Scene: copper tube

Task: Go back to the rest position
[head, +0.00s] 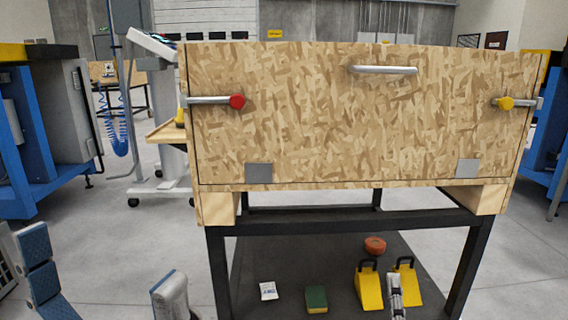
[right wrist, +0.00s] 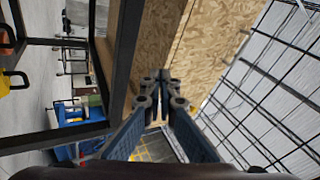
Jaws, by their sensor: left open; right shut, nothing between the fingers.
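My left gripper (head: 103,268) is at the lower left of the head view, with its fingers spread wide apart. Nothing is between them, and the floor shows through the gap. My right gripper (head: 394,283) is at the bottom of the head view, in front of the yellow wedges. It also shows in the right wrist view (right wrist: 162,80), where its fingertips meet and hold nothing. In the head view, both grippers are below the wooden front panel (head: 330,125) and apart from it. Most of both arms is out of view.
The panel carries a metal handle (head: 383,70), a red knob (head: 237,101) and a yellow knob (head: 506,103). A black frame (head: 345,220) supports it. Yellow wedges (head: 368,288), a green block (head: 316,299) and an orange round object (head: 375,246) lie below.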

